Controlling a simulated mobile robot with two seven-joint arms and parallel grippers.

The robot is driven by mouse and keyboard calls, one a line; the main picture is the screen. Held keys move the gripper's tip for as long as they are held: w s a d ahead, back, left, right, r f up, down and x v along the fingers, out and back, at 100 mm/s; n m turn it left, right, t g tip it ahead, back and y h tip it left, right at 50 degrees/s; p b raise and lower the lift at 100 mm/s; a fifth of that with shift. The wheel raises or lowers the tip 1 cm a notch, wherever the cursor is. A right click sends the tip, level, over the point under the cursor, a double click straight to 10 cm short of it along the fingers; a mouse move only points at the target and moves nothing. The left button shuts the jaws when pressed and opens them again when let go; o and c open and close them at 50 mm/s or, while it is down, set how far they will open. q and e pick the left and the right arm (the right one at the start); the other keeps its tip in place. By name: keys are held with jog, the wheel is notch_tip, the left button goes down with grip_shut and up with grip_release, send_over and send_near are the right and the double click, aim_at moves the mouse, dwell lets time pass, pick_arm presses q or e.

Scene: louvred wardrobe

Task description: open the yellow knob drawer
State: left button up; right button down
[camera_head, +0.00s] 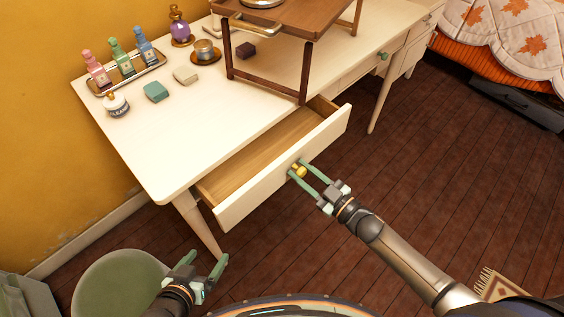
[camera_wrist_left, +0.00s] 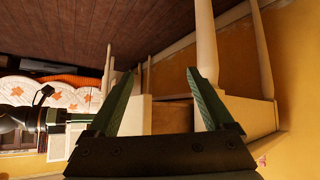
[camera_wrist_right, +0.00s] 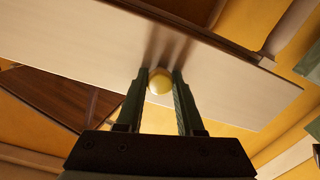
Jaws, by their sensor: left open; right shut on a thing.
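The drawer (camera_head: 262,188) with the yellow knob is pulled well out of the cream desk, and its bare wooden inside shows. The yellow knob (camera_head: 299,171) sits at the middle of the drawer front. My right gripper (camera_head: 302,168) is shut on the knob; in the right wrist view the knob (camera_wrist_right: 160,82) lies between the two green fingers. My left gripper (camera_head: 208,262) is open and empty, low in front of the desk's near leg and beside the round green stool. In the left wrist view its fingers (camera_wrist_left: 200,95) are spread apart with nothing between them.
The cream desk (camera_head: 150,160) carries bottles on a tray (camera_head: 128,76), small boxes and a brown wooden stand (camera_head: 295,25). Another drawer with a green knob (camera_head: 383,56) is farther right. A green stool (camera_head: 118,285) stands at lower left. The floor right of the drawer is clear.

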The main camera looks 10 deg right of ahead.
jog(key=p+v, duration=0.3)
jog(key=v, duration=1.1)
jog(key=shift+s+d, duration=0.2)
jog(key=shift+s, duration=0.1)
jog(key=c, duration=0.5)
grip_release()
jog(key=shift+c, duration=0.2)
jog(key=v, duration=1.2)
jog(key=shift+s+d, duration=0.15)
jog(key=shift+s, duration=0.05)
